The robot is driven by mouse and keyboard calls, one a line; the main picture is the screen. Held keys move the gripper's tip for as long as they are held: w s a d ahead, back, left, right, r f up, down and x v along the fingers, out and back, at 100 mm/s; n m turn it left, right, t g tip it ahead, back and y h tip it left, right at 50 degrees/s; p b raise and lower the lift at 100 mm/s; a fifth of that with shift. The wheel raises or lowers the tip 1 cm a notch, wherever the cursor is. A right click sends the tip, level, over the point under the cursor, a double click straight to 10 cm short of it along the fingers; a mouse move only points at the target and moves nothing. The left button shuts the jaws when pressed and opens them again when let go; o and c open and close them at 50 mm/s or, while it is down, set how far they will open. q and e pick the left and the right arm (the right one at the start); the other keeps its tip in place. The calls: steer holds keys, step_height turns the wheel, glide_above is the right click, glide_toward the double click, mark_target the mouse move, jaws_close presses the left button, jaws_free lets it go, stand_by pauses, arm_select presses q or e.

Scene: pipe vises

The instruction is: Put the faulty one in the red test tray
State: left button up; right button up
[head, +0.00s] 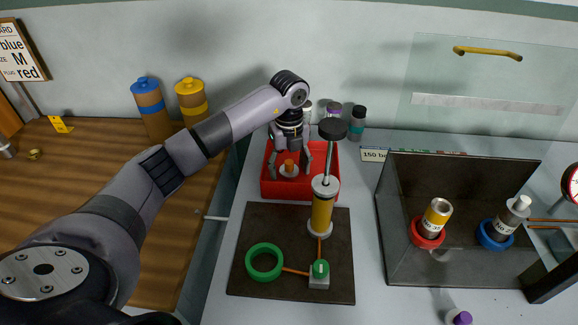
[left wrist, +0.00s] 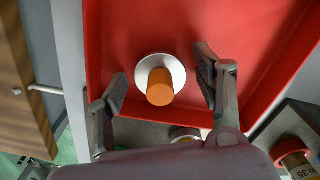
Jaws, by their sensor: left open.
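The red test tray (head: 267,186) stands at the back of the bench, left of centre. A piece with a white round flange and an orange stub (head: 289,170) is in the tray; it also shows in the left wrist view (left wrist: 160,88), standing on the red floor. My left gripper (head: 302,163) is open over the tray. In the left wrist view its fingers (left wrist: 161,86) are on either side of the piece with visible gaps, not touching it. My right gripper is not in view. No mark on the piece shows a fault.
A yellow hand pump (head: 322,212) stands in front of the tray on a dark board (head: 265,221), with a green ring (head: 264,262). A dark open-fronted box (head: 440,175) at right holds cylinders in a red ring (head: 426,236) and a blue ring (head: 494,236). Bottles stand behind the tray.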

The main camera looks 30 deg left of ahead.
mark_target(289, 162)
arm_select(q)
steer(key=shift+r, duration=0.1)
steer(key=shift+r, duration=0.2)
step_height(289, 162, up, 11)
steer(key=shift+f+b, duration=0.1)
steer(key=shift+b, duration=0.5)
steer(key=shift+r, duration=0.5)
